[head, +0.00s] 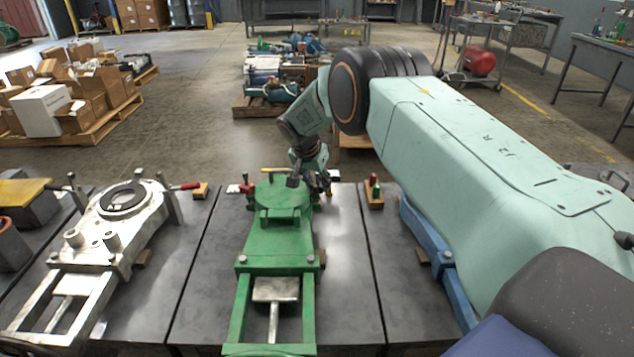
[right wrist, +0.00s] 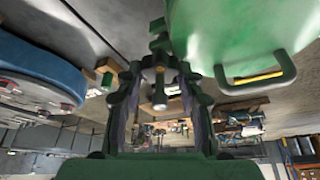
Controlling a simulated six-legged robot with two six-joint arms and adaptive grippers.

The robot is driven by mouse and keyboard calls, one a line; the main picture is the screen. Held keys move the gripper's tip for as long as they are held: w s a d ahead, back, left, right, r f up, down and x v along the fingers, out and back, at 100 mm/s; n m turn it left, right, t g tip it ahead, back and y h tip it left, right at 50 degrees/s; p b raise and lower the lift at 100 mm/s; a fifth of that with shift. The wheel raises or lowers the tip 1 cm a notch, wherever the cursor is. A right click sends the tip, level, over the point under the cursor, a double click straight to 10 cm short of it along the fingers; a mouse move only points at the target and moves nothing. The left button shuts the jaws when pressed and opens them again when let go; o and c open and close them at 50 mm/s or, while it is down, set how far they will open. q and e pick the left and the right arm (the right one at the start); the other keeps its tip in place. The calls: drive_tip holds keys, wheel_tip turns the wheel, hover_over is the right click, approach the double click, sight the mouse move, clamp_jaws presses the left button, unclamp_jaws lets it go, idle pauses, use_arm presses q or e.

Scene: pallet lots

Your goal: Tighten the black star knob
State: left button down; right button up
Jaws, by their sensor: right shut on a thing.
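The green fixture (head: 275,235) lies on the middle table, with a round lid (head: 278,194) at its far end. My right gripper (head: 312,182) reaches down at the right side of this lid. It is shut on the black star knob, which the fingers largely hide in the head view. In the right wrist view, the fingertips (right wrist: 160,70) close in beside the green fixture (right wrist: 235,35), and little of the knob can be told apart from them. I cannot tell how far the knob is turned. My left gripper is not in view.
A blue fixture (head: 430,240) stands at the right, partly behind my arm. A small wooden block with a red and a green piece (head: 374,192) sits right of the green fixture. Pallets lie behind.

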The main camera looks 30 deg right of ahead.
drive_tip(key=shift+m, duration=0.3)
drive_tip(key=o, duration=1.2)
drive_tip(key=shift+w, duration=0.1)
drive_tip(key=shift+c, duration=0.2)
drive_tip(key=v, duration=1.2)
